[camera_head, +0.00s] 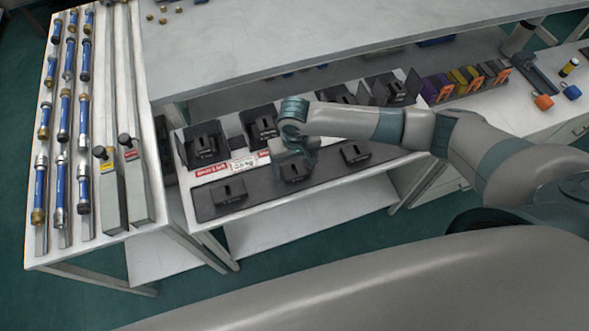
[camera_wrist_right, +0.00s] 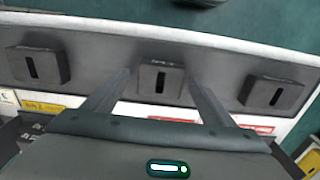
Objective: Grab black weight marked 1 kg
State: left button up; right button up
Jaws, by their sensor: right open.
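Three black weights with slotted tops stand in a row on a dark mat (camera_head: 262,194): a left one (camera_head: 228,193), a middle one (camera_head: 295,174) and a right one (camera_head: 355,154). Their markings are too small to read, so I cannot tell which is 1 kg. My right gripper (camera_head: 295,160) is above the middle weight and partly covers it in the head view. In the wrist view the right gripper (camera_wrist_right: 160,76) is open and empty, its fingers pointing to either side of the middle weight (camera_wrist_right: 160,90). My left gripper is not in view.
Black open holders (camera_head: 205,145) stand behind the mat, with red and white labels (camera_head: 243,164) in front of them. A higher grey shelf (camera_head: 300,45) runs behind. A left table holds blue cylinders (camera_head: 62,180) and two long grey boxes (camera_head: 108,195).

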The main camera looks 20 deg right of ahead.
aim_at(294, 169)
jog(key=shift+c, duration=0.6)
jog(key=shift+r, duration=0.1)
grip_shut()
jog(key=shift+r, duration=0.1)
jog(key=shift+w+r+b, duration=0.1)
jog(key=shift+r+b, duration=0.2)
jog(key=shift+r, duration=0.5)
notch_tip(294, 169, up, 2)
jog(key=s+d+r+b, duration=0.2)
jog(key=s+d+r, duration=0.5)
jog(key=d, duration=0.2)
jog(key=shift+d, duration=0.2)
